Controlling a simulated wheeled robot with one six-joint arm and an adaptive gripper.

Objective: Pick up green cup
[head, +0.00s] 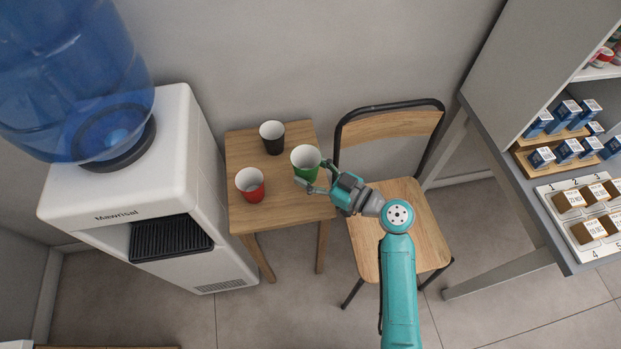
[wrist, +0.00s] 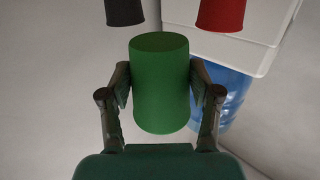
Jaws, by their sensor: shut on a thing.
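The green cup (head: 305,163) is at the right side of the small wooden table (head: 285,212) in the head view. My gripper (head: 314,179) reaches it from the right and is shut on it. In the wrist view the green cup (wrist: 160,90) fills the space between the two fingers of my gripper (wrist: 160,92), one finger on each side. The cup looks upright. I cannot tell whether its base touches the table.
A red cup (head: 250,184) stands left of the green cup and a black cup (head: 272,137) behind it. A water dispenser (head: 150,180) stands left of the table. A chair (head: 400,215) is close on the right. A counter with boxes (head: 575,175) is further right.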

